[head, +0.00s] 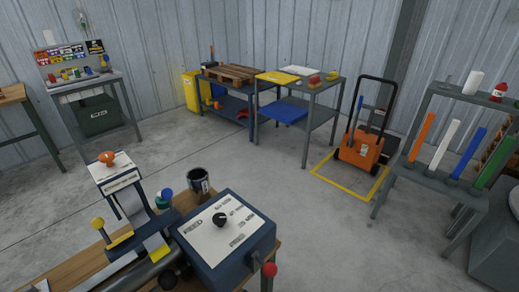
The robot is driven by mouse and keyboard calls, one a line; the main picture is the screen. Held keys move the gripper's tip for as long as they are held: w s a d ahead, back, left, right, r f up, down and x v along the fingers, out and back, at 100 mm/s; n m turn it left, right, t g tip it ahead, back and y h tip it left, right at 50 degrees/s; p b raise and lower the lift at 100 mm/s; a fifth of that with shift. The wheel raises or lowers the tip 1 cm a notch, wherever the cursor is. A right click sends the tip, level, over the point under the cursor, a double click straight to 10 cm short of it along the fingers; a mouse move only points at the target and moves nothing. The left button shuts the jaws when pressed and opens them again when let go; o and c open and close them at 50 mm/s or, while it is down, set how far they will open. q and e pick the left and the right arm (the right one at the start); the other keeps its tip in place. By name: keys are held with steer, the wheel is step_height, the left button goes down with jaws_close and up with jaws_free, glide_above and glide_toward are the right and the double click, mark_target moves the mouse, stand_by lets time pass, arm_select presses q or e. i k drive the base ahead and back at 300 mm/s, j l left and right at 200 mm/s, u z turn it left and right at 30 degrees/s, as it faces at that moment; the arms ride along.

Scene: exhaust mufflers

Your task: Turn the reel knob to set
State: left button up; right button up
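A black round knob (220,219) sits on the white panel of a blue control box (255,252) at the bottom middle. I cannot tell which mark the knob points at. A second, orange knob (107,158) sits on a smaller white-topped box to the left. Which of the two is the reel knob is not clear from the lettering. Neither of my grippers can be made out in the head view.
The box stands on a wooden bench (60,278). A dark can (199,181) stands behind it. A red ball-topped lever (269,270) is at its right, a yellow-knobbed one (98,223) at left. Beyond lie open floor, an orange cart (361,150) and a rack (437,183).

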mark_target(107, 157)
steer(key=u, duration=1.35)
steer(key=j+z, duration=0.2)
steer(key=z, duration=0.2)
steer(key=k+j+z, duration=0.15)
steer(key=z, duration=0.3)
steer(key=k+j+z, duration=0.15)
steer(key=z, duration=0.25)
